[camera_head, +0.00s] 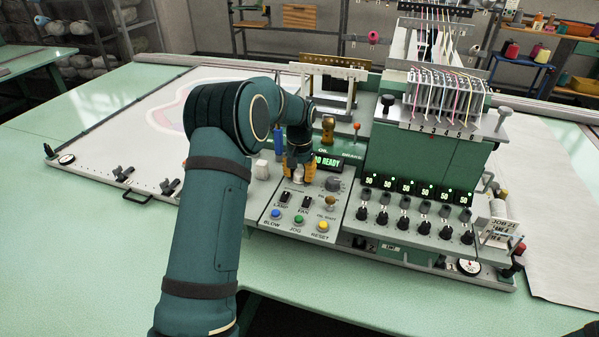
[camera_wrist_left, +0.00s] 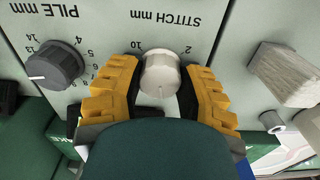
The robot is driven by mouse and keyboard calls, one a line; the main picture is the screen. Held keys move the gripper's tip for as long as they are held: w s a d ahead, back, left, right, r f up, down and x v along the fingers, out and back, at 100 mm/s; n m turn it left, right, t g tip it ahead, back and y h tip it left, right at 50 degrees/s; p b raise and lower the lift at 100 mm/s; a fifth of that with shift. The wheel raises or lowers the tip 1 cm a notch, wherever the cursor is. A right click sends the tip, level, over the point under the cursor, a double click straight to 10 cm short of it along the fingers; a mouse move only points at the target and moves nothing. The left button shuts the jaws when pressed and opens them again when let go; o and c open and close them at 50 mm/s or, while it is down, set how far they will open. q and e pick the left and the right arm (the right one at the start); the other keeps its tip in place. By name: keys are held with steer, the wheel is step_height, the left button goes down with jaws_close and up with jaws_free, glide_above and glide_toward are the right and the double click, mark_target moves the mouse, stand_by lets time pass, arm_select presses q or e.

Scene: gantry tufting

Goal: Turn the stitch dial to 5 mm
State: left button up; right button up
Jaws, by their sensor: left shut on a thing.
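The stitch dial (camera_wrist_left: 160,74) is a round, ribbed white knob in the left wrist view, under the upside-down label "STITCH mm". The marks 2 and 10 show beside it; its other marks are hidden by my fingers. A thin line on the knob points toward the bottom of that picture, so I cannot read the setting. My left gripper (camera_wrist_left: 161,95) is shut on the dial, with one yellow finger on each side. In the head view the left gripper (camera_head: 297,171) reaches down onto the console and mostly hides the dial. My right gripper is in neither view.
A dark pile dial (camera_wrist_left: 55,66) sits beside the left fingers. A pale block (camera_wrist_left: 284,73) stands on the other side. In the head view, a READY display (camera_head: 328,162), switches, blue (camera_head: 275,213), green (camera_head: 298,219) and yellow (camera_head: 323,225) buttons, and several black knobs lie nearby.

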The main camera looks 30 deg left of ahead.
mark_target(299, 173)
arm_select(q)
steer(key=shift+n+p, duration=0.5)
steer(key=shift+n, duration=1.6)
steer(key=o, duration=1.2)
step_height(299, 173, up, 12)
steer(key=shift+f, duration=0.1)
